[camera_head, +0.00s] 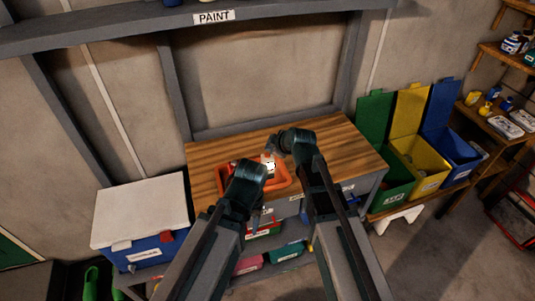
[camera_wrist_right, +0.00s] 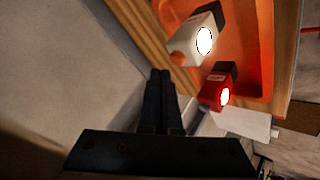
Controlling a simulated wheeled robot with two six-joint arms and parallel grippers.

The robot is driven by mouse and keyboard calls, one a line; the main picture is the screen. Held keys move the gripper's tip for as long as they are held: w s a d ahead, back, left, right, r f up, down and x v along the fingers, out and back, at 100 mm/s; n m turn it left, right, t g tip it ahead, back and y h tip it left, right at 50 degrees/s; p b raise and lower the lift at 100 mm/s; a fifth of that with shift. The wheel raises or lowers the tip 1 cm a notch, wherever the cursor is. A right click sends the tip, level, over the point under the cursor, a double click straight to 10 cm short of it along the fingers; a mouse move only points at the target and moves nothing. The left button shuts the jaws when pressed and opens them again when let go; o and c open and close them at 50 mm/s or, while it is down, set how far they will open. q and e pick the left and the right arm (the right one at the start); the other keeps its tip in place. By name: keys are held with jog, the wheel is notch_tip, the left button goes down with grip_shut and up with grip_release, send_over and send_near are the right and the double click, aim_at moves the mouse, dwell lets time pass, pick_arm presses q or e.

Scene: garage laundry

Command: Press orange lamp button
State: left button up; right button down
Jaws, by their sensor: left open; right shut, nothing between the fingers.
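An orange tray (camera_head: 283,184) lies on the wooden worktop; its inside fills the upper part of the right wrist view (camera_wrist_right: 256,52). A white lamp (camera_wrist_right: 187,44) with a black end, a lit face and a round orange button (camera_wrist_right: 178,59) is in the tray. A red lamp (camera_wrist_right: 213,86) with a lit face is beside it. My right gripper (camera_wrist_right: 160,74) is shut and empty, apart from both lamps in the picture; in the head view it (camera_head: 269,153) is by the tray's back edge. My left gripper (camera_head: 257,222) is open, low in front of the tray.
The wooden worktop (camera_head: 345,150) is bare right of the tray. A blue cooler with a white lid (camera_head: 140,208) stands left. Green, yellow and blue bins (camera_head: 418,155) stand right. A paint shelf (camera_head: 120,25) runs above. Coloured boxes sit below the worktop.

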jog(key=shift+f, duration=0.1)
dwell(0.3)
jog(key=shift+f+b, duration=0.35)
jog(key=shift+b, duration=0.1)
jog(key=shift+f+b, duration=0.45)
dwell(0.5)
jog(key=shift+r, duration=0.1)
jog(key=shift+r+p, duration=0.85)
jog(key=shift+p, duration=0.1)
jog(key=shift+r, duration=0.1)
notch_tip(320, 180, up, 6)
jog(key=p, duration=0.6)
